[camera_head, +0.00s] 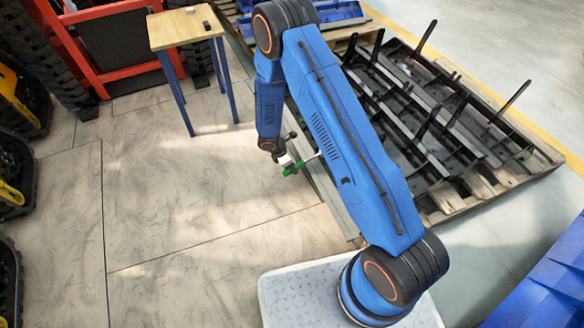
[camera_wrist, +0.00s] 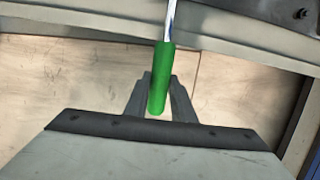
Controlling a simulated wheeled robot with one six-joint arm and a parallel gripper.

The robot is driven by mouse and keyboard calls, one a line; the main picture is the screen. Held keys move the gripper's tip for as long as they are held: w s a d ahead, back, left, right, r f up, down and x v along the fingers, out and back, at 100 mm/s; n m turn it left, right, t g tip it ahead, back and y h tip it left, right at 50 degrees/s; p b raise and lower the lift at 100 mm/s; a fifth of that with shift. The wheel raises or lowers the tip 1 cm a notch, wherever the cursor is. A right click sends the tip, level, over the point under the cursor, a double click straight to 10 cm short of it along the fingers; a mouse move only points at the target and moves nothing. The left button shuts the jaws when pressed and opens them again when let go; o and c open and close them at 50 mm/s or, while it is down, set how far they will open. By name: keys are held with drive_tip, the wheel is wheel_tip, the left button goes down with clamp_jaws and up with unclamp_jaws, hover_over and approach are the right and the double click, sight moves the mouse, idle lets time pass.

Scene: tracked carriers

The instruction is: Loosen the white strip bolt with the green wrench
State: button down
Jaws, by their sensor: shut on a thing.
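The green wrench (camera_wrist: 160,75) is held in my gripper (camera_wrist: 160,82), which is shut on its green handle. Its metal shaft runs up out of the top of the wrist view, so its working end is hidden there. In the head view the green handle (camera_head: 291,169) shows at my gripper (camera_head: 286,160), with the pale shaft pointing right toward a grey rail beside the pallet. A dark bolt (camera_wrist: 302,14) sits on a grey plate at the top right of the wrist view. I cannot make out a white strip bolt.
A wooden pallet (camera_head: 538,163) with black metal frames lies to the right of my arm. A small wooden table (camera_head: 172,27) with blue legs stands behind. Tracked carriers (camera_head: 12,170) line the left edge. The floor (camera_head: 170,190) left of my arm is clear.

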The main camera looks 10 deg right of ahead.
drive_tip(key=shift+s+d+n, duration=0.15)
drive_tip(key=shift+s+n, duration=0.45)
drive_tip(key=shift+s, duration=0.1)
drive_tip(key=shift+s, duration=0.15)
drive_tip(key=shift+s+d+n, duration=0.25)
drive_tip(key=shift+s+n, duration=0.35)
drive_tip(key=shift+s, duration=0.1)
drive_tip(key=shift+s+d+r+n, duration=0.15)
drive_tip(key=shift+s+d+n, duration=0.2)
drive_tip(key=shift+s+n, duration=0.25)
drive_tip(key=shift+s+d+r+n, duration=0.1)
drive_tip(key=shift+s+d+n, duration=0.25)
drive_tip(key=shift+s+n, duration=0.25)
drive_tip(key=shift+s, duration=0.1)
drive_tip(key=shift+s+d+r+n, duration=0.1)
drive_tip(key=shift+s+d+n, duration=0.4)
drive_tip(key=shift+s, duration=0.1)
